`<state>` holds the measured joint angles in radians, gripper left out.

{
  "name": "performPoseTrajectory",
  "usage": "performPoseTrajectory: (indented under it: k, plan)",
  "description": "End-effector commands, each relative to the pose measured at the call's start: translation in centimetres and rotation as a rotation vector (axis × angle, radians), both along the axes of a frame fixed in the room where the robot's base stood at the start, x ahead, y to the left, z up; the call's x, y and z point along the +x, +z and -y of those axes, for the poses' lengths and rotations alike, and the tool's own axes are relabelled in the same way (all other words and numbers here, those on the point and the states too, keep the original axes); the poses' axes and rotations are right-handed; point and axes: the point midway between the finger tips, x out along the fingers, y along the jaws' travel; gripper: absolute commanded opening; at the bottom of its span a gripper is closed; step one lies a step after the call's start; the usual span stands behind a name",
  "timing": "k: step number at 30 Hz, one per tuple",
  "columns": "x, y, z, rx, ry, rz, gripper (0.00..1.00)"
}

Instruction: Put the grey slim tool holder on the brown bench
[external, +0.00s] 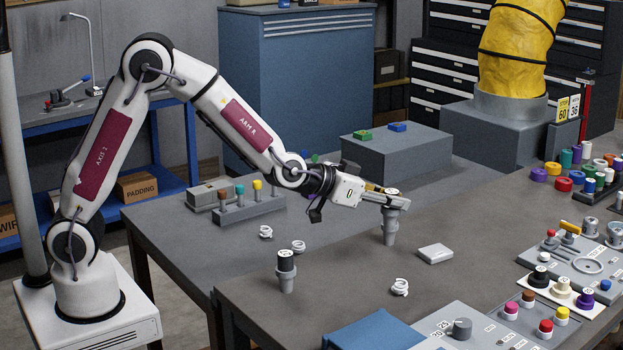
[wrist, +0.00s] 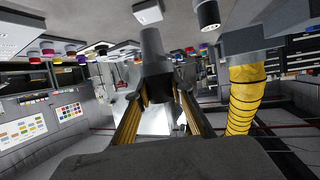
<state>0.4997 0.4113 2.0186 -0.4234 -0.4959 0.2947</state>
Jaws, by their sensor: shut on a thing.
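A grey tool holder (external: 391,228) with a wider collar and a slimmer body below is held upright at the end of my gripper (external: 383,193). In the wrist view, the holder (wrist: 152,52) sits between the two fingers of my gripper (wrist: 160,90), which are shut on it. The holder is over the grey-brown bench top (external: 345,270); I cannot tell whether its lower end touches the surface. A second grey holder (external: 286,277) with a black top stands upright on the bench to the left, apart from my gripper.
A small white block (external: 435,254) lies right of the held holder. White coils (external: 400,287) lie nearby. A rack with coloured handles (external: 248,206) and a grey box (external: 397,155) stand behind. Button panels (external: 575,262) fill the right side. A blue box (external: 372,331) is at the front.

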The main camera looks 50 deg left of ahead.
Motion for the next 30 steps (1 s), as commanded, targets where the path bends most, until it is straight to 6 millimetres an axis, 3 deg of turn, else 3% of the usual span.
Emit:
performPoseTrajectory:
  k: [8,13,17,30]
  plan:
    - [0.7,0.0,-1.5,-0.002,0.025,0.004,0.00]
    - [2.0,-0.8,-4.7,-0.001,0.075,0.003,0.00]
    - [3.3,-1.5,-8.1,-0.001,0.130,0.003,0.00]
    - [7.5,-3.4,-22.0,-0.002,0.376,0.007,0.00]
